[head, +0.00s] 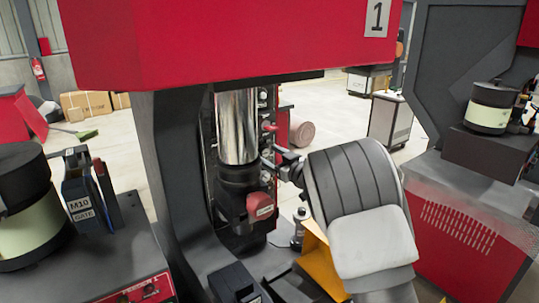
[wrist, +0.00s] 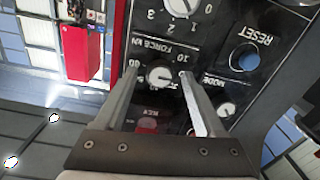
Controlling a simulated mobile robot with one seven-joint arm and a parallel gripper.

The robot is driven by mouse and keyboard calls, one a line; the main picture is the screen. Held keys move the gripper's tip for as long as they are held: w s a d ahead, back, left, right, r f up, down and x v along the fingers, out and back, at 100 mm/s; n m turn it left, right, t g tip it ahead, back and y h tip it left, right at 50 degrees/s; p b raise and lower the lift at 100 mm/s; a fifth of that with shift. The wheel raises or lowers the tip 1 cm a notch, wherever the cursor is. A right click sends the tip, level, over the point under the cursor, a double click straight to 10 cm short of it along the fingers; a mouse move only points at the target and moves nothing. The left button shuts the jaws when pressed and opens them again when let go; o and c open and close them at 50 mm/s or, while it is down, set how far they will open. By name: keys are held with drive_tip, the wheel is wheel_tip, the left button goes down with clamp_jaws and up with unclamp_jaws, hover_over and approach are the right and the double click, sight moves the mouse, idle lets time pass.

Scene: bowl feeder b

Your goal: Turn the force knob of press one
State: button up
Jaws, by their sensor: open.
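The force knob (wrist: 161,76) is a small round dark knob with a pale pointer, under an upside-down "FORCE kN" label (wrist: 166,46) on the black panel of press one. In the wrist view my gripper (wrist: 159,76) is open, with one finger to each side of the knob. Gaps show between the knob and both fingers; I cannot tell how deep the tips reach. In the head view my gripper (head: 270,156) is at the narrow panel beside the steel ram of press one (head: 215,42), which bears a "1" plate. The knob's face cannot be made out there.
Close by on the panel are a numbered dial (wrist: 181,10), a mode knob (wrist: 226,109), a blue reset button (wrist: 244,57) and a red key-labelled part (wrist: 148,125). A red box (wrist: 82,52) is at the left. An M10 gate bin (head: 88,195) stands on the left bench.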

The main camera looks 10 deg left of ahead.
clamp_jaws()
drive_tip(key=shift+r+m, duration=0.1)
drive_tip(key=shift+m, duration=0.2)
drive_tip(key=m+p, duration=0.1)
drive_tip(key=m, duration=0.2)
drive_tip(key=shift+d+m, duration=0.1)
drive_tip(key=shift+m, duration=0.2)
drive_tip(key=shift+m+p, duration=0.7)
drive_tip(key=shift+m, duration=1.6)
